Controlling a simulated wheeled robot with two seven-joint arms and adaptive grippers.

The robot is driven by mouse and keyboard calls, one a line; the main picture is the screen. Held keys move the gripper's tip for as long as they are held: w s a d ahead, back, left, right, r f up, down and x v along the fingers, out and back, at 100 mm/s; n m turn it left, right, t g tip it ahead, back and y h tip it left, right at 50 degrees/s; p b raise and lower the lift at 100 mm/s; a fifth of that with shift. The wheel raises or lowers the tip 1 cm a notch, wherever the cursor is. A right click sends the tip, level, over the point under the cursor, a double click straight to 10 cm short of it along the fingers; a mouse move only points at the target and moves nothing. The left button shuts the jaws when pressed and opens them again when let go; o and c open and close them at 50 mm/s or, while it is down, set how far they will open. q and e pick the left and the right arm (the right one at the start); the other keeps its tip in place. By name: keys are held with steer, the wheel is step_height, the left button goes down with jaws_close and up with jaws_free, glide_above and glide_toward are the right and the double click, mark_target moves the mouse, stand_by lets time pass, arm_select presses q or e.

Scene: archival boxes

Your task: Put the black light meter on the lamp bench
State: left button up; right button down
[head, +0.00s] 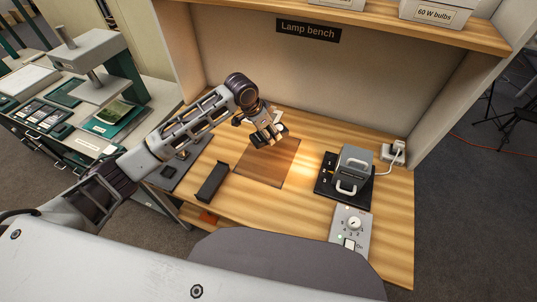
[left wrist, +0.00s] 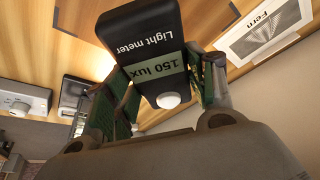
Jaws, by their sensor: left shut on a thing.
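The black light meter (left wrist: 140,40) has a green display reading "150 lux" and a white round sensor. My left gripper (left wrist: 168,88) is shut on it, with a green-padded finger on each side. In the head view the left gripper (head: 268,132) holds the meter (head: 272,138) over the lamp bench (head: 392,215), near the back edge of a darker brown square (head: 264,165). I cannot tell whether the meter touches the wood. The bench has a light wooden top and a "Lamp bench" sign (head: 308,30) on its back panel. My right gripper is not in view.
A grey lamp housing (head: 355,165) on a black base and a dial box (head: 350,230) stand to the right. A long black holder (head: 212,182) lies to the left. A grey chair (head: 275,265) stands in front. A shelf (head: 400,25) with bulb boxes hangs above.

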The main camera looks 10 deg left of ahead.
arm_select(q)
steer(key=shift+s+a+m+h, duration=0.1)
steer(key=shift+m+h, duration=0.2)
steer(key=shift+m, duration=0.5)
steer(key=shift+f, duration=0.1)
steer(key=shift+f, duration=0.5)
glide_above(271, 154)
steer(key=a, duration=0.1)
steer(key=f, duration=0.2)
steer(key=s+f, duration=0.1)
steer(key=f, duration=0.1)
steer(key=shift+a+f, duration=0.1)
steer(key=shift+f, duration=0.5)
steer(key=shift+f, duration=1.85)
steer(key=shift+f, duration=0.1)
